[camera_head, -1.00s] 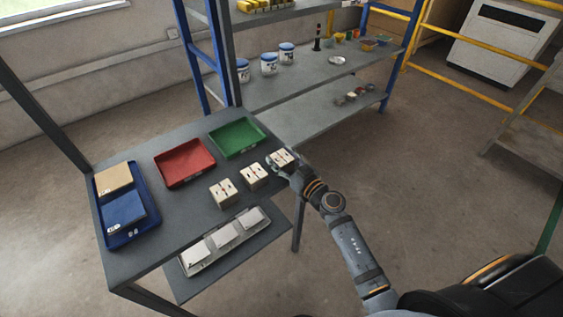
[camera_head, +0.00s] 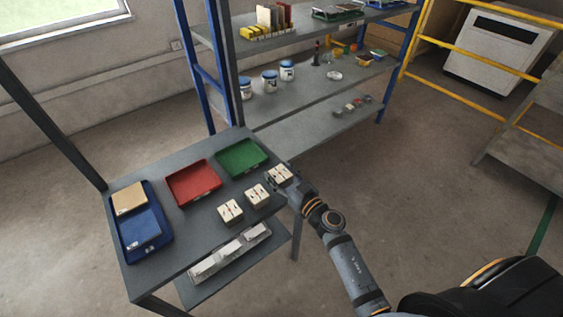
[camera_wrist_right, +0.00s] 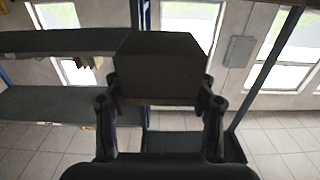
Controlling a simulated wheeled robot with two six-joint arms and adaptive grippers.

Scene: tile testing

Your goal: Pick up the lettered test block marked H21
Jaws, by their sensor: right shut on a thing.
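Three pale test blocks with small dark and red marks stand in a row on the grey table: a left block (camera_head: 230,211), a middle block (camera_head: 257,195) and a right block (camera_head: 280,174). The lettering is too small to read, so I cannot tell which is H21. My right gripper (camera_head: 287,178) is shut on the right block at the table's right edge. In the right wrist view the held block (camera_wrist_right: 158,68) is a dark box between the two fingers (camera_wrist_right: 158,105). Its marked face is hidden there. My left gripper is not in view.
A red tray (camera_head: 193,196), a green tray (camera_head: 242,171) and a blue tray (camera_head: 119,237) with a tan and a blue item lie on the table. White items rest on a lower shelf (camera_head: 262,252). A shelving rack (camera_head: 300,84) with pots stands behind.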

